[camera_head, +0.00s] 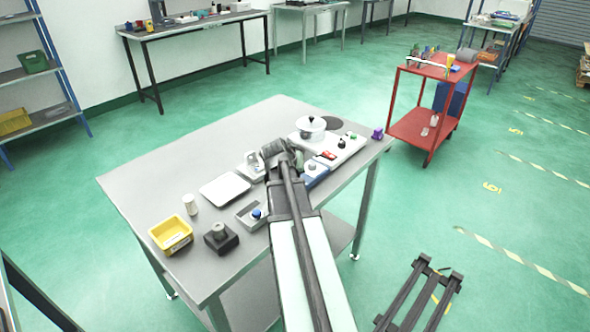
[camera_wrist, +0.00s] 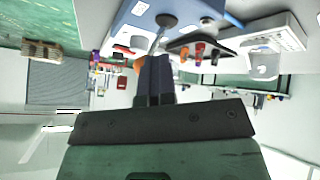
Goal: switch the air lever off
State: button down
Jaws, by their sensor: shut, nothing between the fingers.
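My gripper (camera_head: 277,153) is over the middle of the workbench, and my arm hides part of what is there. In the wrist view its dark fingers (camera_wrist: 155,72) are together with nothing between them. A thin metal lever (camera_wrist: 157,38) with a dark round end shows just past the fingertips, against a blue body (camera_wrist: 132,12). The fingertips look close to the lever; I cannot tell whether they touch it. A blue unit (camera_head: 316,174) with a grey top stands right of my gripper in the head view. The lever's setting cannot be read.
The grey workbench (camera_head: 135,188) also bears a yellow bin (camera_head: 171,234), a dark block (camera_head: 221,238), a white cylinder (camera_head: 190,204), a white tray (camera_head: 225,189) and a white pot (camera_head: 311,127). A red cart (camera_head: 432,72) stands behind at the right. Free bench top lies at the back left.

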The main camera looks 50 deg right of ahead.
jog(key=shift+w, duration=0.1)
jog(key=shift+w+d+f, duration=0.15)
jog(key=shift+w+f, duration=0.05)
jog(key=shift+w, duration=0.5)
jog(key=shift+w+a, duration=0.2)
jog(key=shift+a, duration=0.05)
jog(key=w+a+f+p+v, duration=0.1)
jog(key=a+p+v, duration=0.1)
jog(key=p+v, duration=0.5)
jog(key=v, duration=0.4)
jog(key=shift+w+r+p, duration=0.15)
jog(key=shift+w+p, duration=0.05)
jog(key=shift+p, duration=0.1)
jog(key=shift+a, duration=0.1)
